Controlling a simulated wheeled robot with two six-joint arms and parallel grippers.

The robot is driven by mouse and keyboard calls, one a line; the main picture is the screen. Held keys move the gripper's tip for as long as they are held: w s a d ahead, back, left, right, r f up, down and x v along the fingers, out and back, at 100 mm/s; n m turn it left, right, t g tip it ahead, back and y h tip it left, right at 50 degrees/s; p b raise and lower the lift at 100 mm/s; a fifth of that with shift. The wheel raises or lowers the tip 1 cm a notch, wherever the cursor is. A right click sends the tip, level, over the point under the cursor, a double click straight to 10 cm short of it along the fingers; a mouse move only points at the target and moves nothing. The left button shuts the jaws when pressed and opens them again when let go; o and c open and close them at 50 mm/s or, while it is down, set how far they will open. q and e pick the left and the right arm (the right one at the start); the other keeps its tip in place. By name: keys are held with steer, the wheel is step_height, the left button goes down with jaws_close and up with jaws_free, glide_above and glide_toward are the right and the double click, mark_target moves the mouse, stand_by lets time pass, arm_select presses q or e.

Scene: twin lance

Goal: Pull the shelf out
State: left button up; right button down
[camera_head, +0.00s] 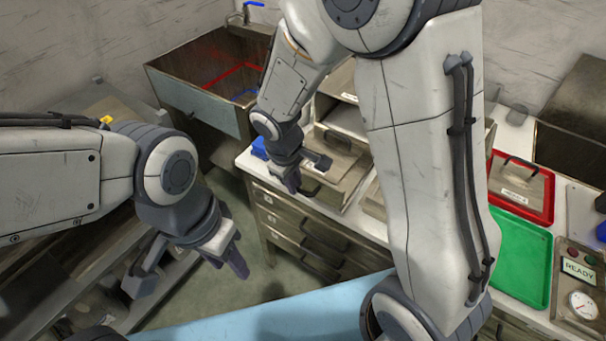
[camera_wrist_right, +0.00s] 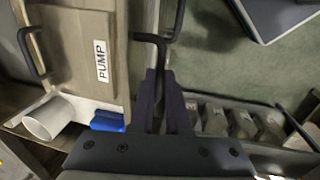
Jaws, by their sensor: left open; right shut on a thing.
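My right gripper (camera_head: 291,184) is at the left end of the white counter, pointing down. In the right wrist view its dark fingers (camera_wrist_right: 166,100) are shut on a dark bent bar handle (camera_wrist_right: 149,39). I cannot tell for certain which panel this handle belongs to. A drawer cabinet (camera_head: 283,228) with dark bar handles stands below the counter. My left gripper (camera_head: 232,262) is open and empty over the floor, apart from the cabinet. A low shelf (camera_wrist_right: 215,100) with several pale objects on it shows in the right wrist view; no gripper touches it.
A box labelled PUMP (camera_wrist_right: 85,55), a white cup (camera_wrist_right: 48,118) and a blue object (camera_wrist_right: 107,121) are beside my right gripper. A sink unit (camera_head: 200,101) stands behind. Red (camera_head: 545,213) and green (camera_head: 520,285) trays lie to the right. Open floor (camera_head: 245,287) lies before the cabinet.

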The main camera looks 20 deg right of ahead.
steer(key=shift+s+a+r, duration=0.1)
steer(key=shift+s+a, duration=0.2)
steer(key=c, duration=1.1)
jaws_free()
steer(key=shift+s, duration=0.1)
steer(key=shift+c, duration=0.2)
steer(key=shift+o, duration=1.1)
steer(key=shift+a, duration=0.15)
step_height(320, 180, up, 10)
steer(key=s+a+p, duration=0.1)
steer(key=shift+s+a, duration=0.2)
steer(key=shift+r, duration=0.1)
